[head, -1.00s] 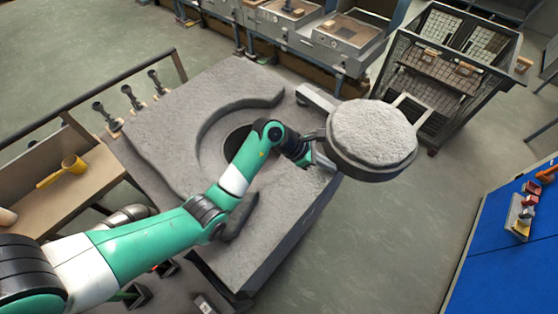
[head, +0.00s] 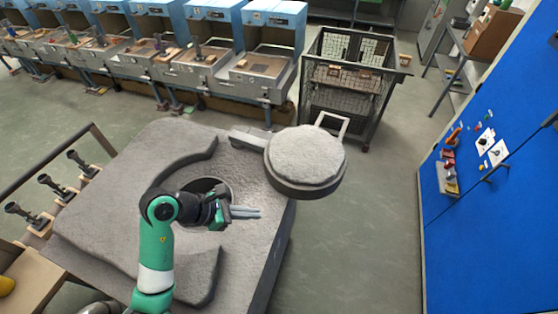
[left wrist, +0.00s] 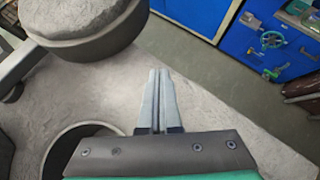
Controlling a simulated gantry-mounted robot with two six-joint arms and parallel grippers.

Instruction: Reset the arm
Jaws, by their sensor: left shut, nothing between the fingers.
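My left arm comes up from the bottom of the head view. Its left gripper (head: 258,212) is shut and empty, its fingers pointing right over the grey furnace top (head: 110,220). In the left wrist view the two fingers (left wrist: 156,75) lie together with nothing between them. The round furnace lid (head: 306,155) is swung aside at the upper right of the furnace, apart from the gripper. The round furnace opening (head: 208,186) is uncovered, partly hidden by my gripper. My right gripper is not in view.
A wire cage cart (head: 352,85) stands behind the lid. A row of blue and grey benches (head: 265,62) lines the back. A blue tool panel (head: 490,210) is at the right. Upright dark tools (head: 85,163) stand left of the furnace. Floor between furnace and panel is clear.

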